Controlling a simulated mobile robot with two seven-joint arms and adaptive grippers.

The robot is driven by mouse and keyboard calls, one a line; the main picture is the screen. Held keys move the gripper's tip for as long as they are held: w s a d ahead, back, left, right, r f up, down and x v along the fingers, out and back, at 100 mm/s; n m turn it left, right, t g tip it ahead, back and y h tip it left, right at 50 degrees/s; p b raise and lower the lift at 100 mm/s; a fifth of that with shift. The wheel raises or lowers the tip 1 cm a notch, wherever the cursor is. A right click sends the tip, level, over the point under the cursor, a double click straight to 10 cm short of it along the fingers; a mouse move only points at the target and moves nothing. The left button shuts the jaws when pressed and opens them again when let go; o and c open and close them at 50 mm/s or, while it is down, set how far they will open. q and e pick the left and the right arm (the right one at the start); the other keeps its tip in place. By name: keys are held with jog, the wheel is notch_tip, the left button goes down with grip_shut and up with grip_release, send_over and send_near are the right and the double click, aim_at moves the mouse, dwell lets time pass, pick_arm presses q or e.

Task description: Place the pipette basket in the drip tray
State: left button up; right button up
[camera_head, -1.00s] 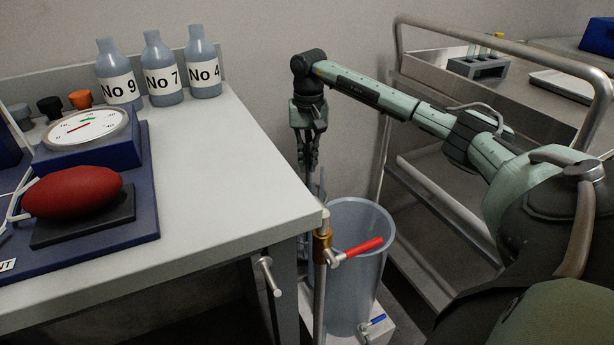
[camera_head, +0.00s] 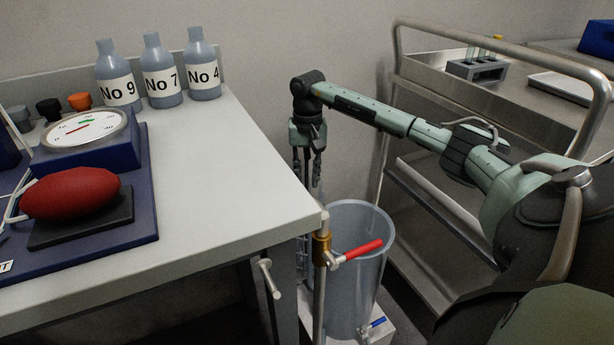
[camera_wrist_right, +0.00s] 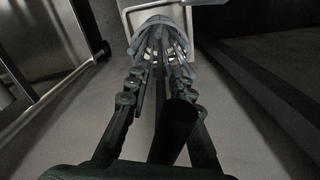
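My right gripper (camera_head: 308,172) points down beside the table's far right corner. In the right wrist view its fingers (camera_wrist_right: 160,82) close around a dark upright handle, with the pale slatted pipette basket (camera_wrist_right: 158,36) beyond the fingertips. In the head view, a little of the basket (camera_head: 303,248) shows between the table edge and the brass tap; the rest is hidden. A shallow light tray (camera_head: 568,84), which looks like the drip tray, lies on the steel trolley's top at right. My left gripper is not in view.
A tall, clear bluish cylinder (camera_head: 358,275) stands behind the red-handled tap (camera_head: 360,250), close to the gripper. A test-tube rack (camera_head: 476,69) sits beside the tray. The trolley's rail (camera_head: 500,35) rises around its top. Bottles (camera_head: 162,72) stand on the table.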

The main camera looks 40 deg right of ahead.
dwell(0.3)
jog(key=shift+r, duration=0.15)
notch_tip(320, 180, up, 11)
jog(key=shift+r+p, duration=0.1)
jog(key=shift+p, duration=0.3)
jog(key=shift+r, duration=0.35)
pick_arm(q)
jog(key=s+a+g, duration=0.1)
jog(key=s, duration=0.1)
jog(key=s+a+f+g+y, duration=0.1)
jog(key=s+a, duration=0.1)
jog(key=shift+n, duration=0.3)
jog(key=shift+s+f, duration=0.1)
pick_arm(e)
jog(key=shift+s, duration=0.1)
